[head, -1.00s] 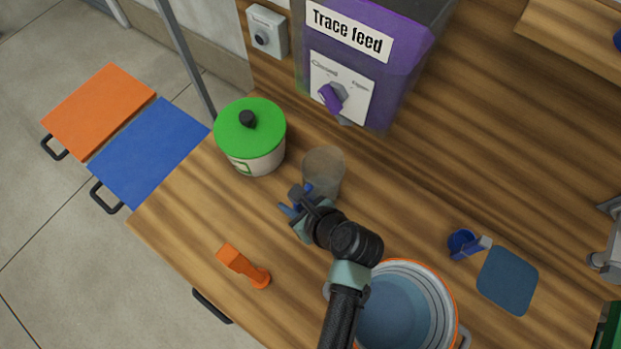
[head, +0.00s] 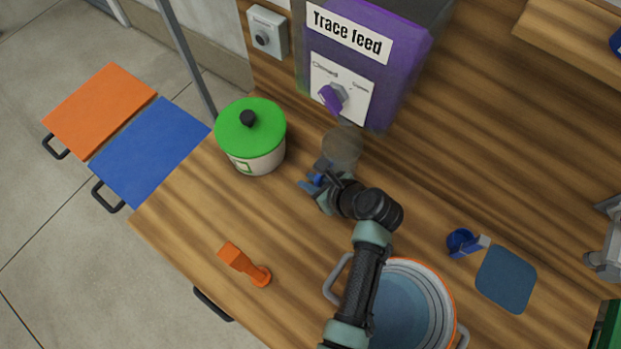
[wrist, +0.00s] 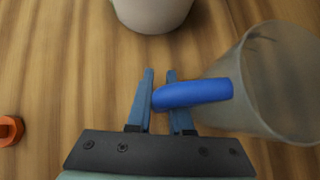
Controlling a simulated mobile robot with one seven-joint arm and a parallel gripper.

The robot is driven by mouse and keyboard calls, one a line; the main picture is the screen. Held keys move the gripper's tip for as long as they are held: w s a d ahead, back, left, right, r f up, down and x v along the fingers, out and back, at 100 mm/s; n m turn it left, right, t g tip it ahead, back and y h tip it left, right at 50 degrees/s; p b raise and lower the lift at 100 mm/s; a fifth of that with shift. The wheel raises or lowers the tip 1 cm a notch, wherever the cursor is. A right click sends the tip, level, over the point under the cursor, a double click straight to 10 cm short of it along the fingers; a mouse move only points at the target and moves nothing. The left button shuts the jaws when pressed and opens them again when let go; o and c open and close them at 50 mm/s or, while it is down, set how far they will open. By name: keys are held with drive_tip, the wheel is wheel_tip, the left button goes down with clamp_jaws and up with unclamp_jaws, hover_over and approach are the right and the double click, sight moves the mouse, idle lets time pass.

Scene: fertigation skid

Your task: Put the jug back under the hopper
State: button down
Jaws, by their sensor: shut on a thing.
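The jug (head: 343,148) is a translucent grey vessel with a blue handle (wrist: 198,93). In the head view it stands below the purple hopper (head: 366,62) labelled "Trace feed", its top close to the hopper's lower edge. My gripper (head: 313,182) is shut on the jug's handle; in the wrist view the blue fingers (wrist: 158,90) sit either side of the handle and the jug body (wrist: 275,85) extends to the right. I cannot tell whether the jug's base touches the bench. The hopper has a purple knob (head: 331,97) on a white plate.
A cream pot with a green lid (head: 251,128) stands close to the left of the jug. An orange tool (head: 244,264) lies near the front edge. A large pot (head: 398,312), a blue scoop (head: 464,243) and a blue mat (head: 506,279) are to the right.

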drive_tip(key=c, duration=0.8)
unclamp_jaws()
drive_tip(key=v, duration=1.2)
drive_tip(key=shift+p, duration=0.3)
